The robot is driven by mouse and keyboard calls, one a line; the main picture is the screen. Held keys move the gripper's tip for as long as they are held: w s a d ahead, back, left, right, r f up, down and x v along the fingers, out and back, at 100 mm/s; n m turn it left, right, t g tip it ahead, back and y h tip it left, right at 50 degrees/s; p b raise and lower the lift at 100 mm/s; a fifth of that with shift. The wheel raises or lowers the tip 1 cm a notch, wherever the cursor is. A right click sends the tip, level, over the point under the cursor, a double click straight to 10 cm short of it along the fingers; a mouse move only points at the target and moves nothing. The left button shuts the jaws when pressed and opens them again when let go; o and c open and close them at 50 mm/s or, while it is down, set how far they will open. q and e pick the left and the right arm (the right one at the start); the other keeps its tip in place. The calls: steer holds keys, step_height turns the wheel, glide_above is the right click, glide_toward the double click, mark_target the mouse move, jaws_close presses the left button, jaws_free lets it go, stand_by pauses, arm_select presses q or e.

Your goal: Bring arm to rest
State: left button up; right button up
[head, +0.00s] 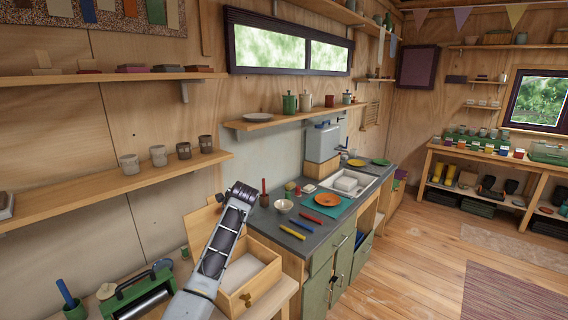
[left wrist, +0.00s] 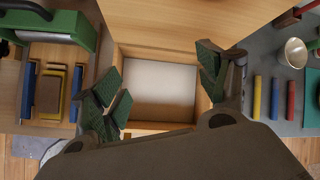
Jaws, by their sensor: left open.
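My left arm (head: 228,225) rises from the bottom of the head view, in front of the wooden box. The fingers are not clearly visible there. In the left wrist view my left gripper (left wrist: 160,92) is open, its green-padded fingers spread wide with nothing between them. It is above an open wooden box (left wrist: 158,129), which is empty with a pale bottom. The box also shows in the head view (head: 270,283), with a knob on its front. My right gripper is in neither view.
A shelf with cups (head: 158,156) lines the wall. The floor at right is clear.

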arm_select(q)
steer(key=s+a+f+n+h, duration=0.25)
steer(key=s+f+n, duration=0.65)
steer(key=s+f, duration=0.85)
steer(key=s+n+g+h, duration=0.25)
steer(key=s+n, duration=0.75)
steer(key=s, duration=1.8)
step_height(320, 180, down, 33)
steer(key=s, duration=0.2)
steer(key=s+a+f+g+b, duration=0.1)
steer(key=s+a+f, duration=0.2)
steer(key=s+f, duration=1.8)
steer(key=shift+s+f+g, duration=0.15)
steer(key=shift+s+g, duration=0.2)
steer(key=shift+s, duration=0.6)
